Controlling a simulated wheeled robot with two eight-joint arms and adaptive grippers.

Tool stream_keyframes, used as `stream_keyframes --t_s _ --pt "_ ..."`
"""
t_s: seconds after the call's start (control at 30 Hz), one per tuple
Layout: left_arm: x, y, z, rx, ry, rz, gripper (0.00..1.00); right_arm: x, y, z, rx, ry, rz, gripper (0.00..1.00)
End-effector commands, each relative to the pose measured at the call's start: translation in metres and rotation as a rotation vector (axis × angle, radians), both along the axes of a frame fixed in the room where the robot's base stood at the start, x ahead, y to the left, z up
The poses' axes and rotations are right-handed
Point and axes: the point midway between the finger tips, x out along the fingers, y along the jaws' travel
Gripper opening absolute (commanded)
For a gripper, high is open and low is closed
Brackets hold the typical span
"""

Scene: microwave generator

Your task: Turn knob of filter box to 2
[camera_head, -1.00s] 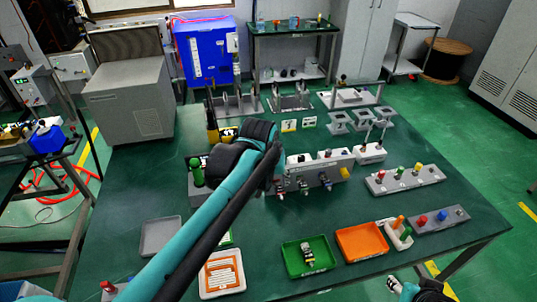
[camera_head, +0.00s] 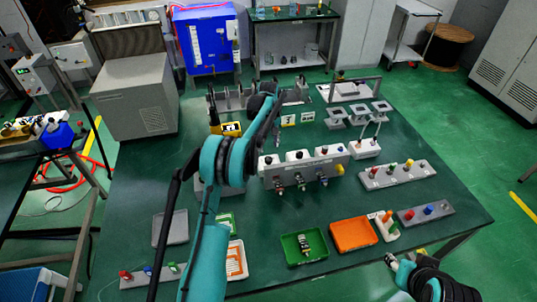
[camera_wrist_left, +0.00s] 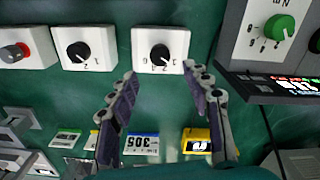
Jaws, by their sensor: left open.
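A row of white boxes with knobs stands on a grey unit (camera_head: 310,177) in the middle of the table. The left white box (camera_head: 268,162) has a black knob (camera_wrist_left: 160,54) beside printed digits in the left wrist view. The white box next to it also has a black knob (camera_wrist_left: 78,51); a third has a grey and red knob (camera_wrist_left: 14,52). I cannot read which box is the filter box. My left gripper (camera_head: 278,138) is open and empty, its fingertips (camera_wrist_left: 162,78) apart near the first knob. My right gripper (camera_head: 391,260) shows at the lower right; its jaws are unclear.
A grey box with a green knob (camera_wrist_left: 279,27) is at the upper right of the left wrist view. A green tray (camera_head: 290,251) and an orange tray (camera_head: 352,235) are at the table's front. A yellow meter (camera_head: 231,129) lies behind the white boxes.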

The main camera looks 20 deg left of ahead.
Motion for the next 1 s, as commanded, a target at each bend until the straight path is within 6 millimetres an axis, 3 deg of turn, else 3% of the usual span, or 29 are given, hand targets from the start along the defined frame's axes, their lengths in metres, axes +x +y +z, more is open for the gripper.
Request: stream_keyframes --t_s 0.4,0.8,0.83,1.0 --pt "0.0 0.0 -0.064 0.0 0.0 -0.001 0.49 0.0 0.0 -0.018 0.0 0.0 0.0 0.43" --pt "0.0 0.0 -0.074 0.0 -0.001 -0.001 0.49 0.0 0.0 -0.019 0.0 0.0 0.0 0.43" --pt "0.0 0.0 -0.074 0.0 -0.001 -0.001 0.46 0.0 0.0 -0.019 0.0 0.0 0.0 0.43" --pt "0.0 0.0 -0.074 0.0 -0.001 -0.001 0.01 0.0 0.0 -0.019 0.0 0.0 0.0 0.43"
